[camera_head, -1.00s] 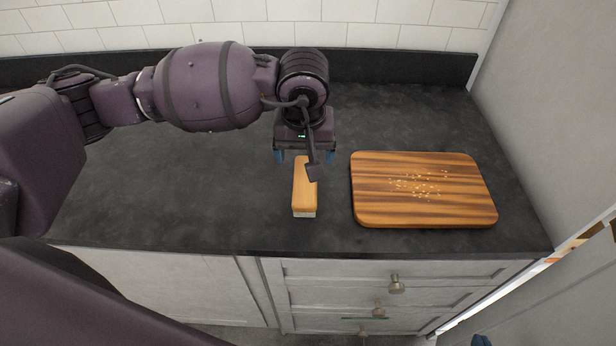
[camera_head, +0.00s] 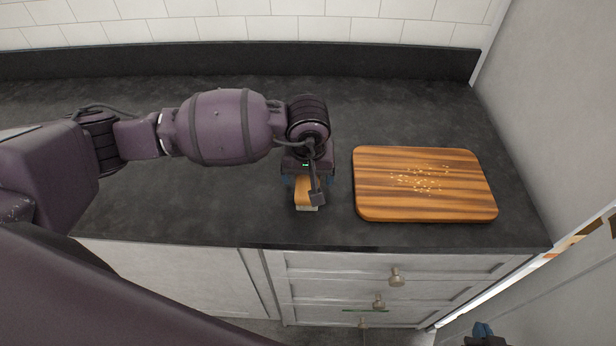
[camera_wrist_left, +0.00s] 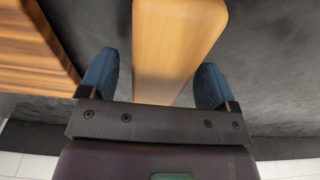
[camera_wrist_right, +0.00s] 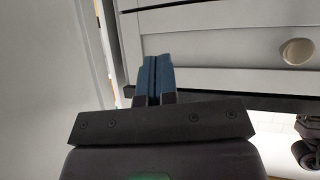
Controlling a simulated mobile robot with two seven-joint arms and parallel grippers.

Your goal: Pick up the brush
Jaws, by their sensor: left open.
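The brush (camera_head: 305,194) has a light wooden block and pale bristles along its underside. It lies on the dark countertop, partly hidden under my left gripper (camera_head: 308,180) in the head view. In the left wrist view the brush's wooden back (camera_wrist_left: 176,40) runs between the two blue fingers of my left gripper (camera_wrist_left: 157,78). The fingers are open, one on each side of the brush, with a gap showing beside the left one. My right gripper (camera_wrist_right: 153,75) is shut and empty, low in front of the drawers; its tip shows at the head view's bottom right (camera_head: 482,334).
A striped wooden cutting board (camera_head: 424,207) with small crumbs (camera_head: 416,181) lies to the right of the brush. A tiled wall stands behind the counter and a pale panel (camera_head: 560,110) to the right. Drawers with round knobs (camera_head: 396,276) are below the counter edge.

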